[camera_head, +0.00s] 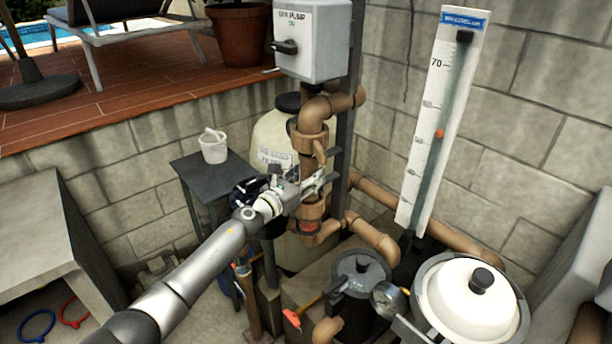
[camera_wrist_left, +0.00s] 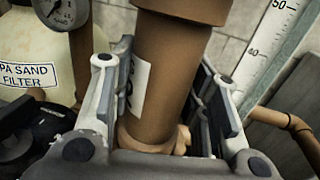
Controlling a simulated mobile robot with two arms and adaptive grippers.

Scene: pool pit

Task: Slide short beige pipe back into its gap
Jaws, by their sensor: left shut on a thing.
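The short beige pipe (camera_wrist_left: 160,65) stands roughly upright between the fingers of my left gripper (camera_wrist_left: 168,95) in the left wrist view, with a white label on its side. My left gripper (camera_head: 317,183) is shut on it. A wider brown collar (camera_wrist_left: 185,8) is above the pipe and another (camera_wrist_left: 150,135) is around its lower end. In the head view the gripper hides much of the pipe, between the upper brown fitting (camera_head: 310,142) and the lower one (camera_head: 311,208), in the vertical pipe line. I cannot tell how exactly the ends line up. My right gripper is not in view.
The cream sand filter tank (camera_head: 270,135) stands close behind the gripper. A grey pump box (camera_head: 312,40) hangs above. A dark side table (camera_head: 190,180) holds a white bucket (camera_head: 213,148). A black-lidded pump pot (camera_head: 360,270) and white-lidded pot (camera_head: 465,300) stand in front right.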

